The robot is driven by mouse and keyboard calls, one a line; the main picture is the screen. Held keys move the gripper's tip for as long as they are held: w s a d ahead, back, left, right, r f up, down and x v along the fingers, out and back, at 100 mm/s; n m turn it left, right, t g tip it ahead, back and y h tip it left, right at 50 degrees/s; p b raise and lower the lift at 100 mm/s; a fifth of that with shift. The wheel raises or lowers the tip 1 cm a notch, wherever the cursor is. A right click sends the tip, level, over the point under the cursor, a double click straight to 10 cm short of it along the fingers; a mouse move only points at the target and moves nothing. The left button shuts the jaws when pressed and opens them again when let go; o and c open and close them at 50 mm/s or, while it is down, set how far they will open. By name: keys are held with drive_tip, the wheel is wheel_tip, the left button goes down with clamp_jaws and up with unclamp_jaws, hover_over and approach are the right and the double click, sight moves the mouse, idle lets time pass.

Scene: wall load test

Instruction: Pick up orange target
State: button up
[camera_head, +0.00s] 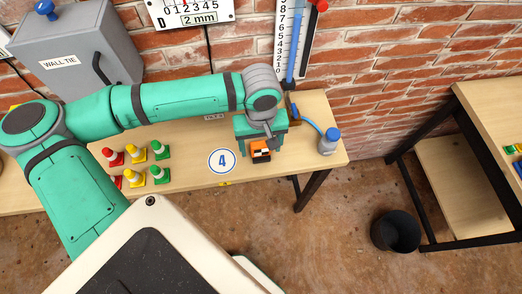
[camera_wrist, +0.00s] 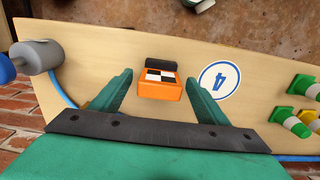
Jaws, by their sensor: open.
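The orange target (camera_head: 260,146) is a small orange block with a black-and-white checkered face and a dark part at one end. It is on the wooden table (camera_head: 210,180), near the front edge, to the right of a round white marker with a blue 4 (camera_head: 222,161). In the wrist view the orange target (camera_wrist: 160,82) lies between and just beyond the two green fingers of my gripper (camera_wrist: 158,95). The gripper is open, with gaps on both sides of the target. In the head view my gripper (camera_head: 261,135) is over the target and partly hides it.
Several red, yellow and green cones (camera_head: 137,163) stand left of the marker. A grey WALL TIE box (camera_head: 75,55) and brick wall are behind. A black bin (camera_head: 396,231) stands on the floor.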

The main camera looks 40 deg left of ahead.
drive_tip(key=shift+f, duration=1.4)
drive_tip(key=shift+c, duration=0.6)
drive_tip(key=c, duration=1.2)
drive_tip(key=shift+r, duration=0.1)
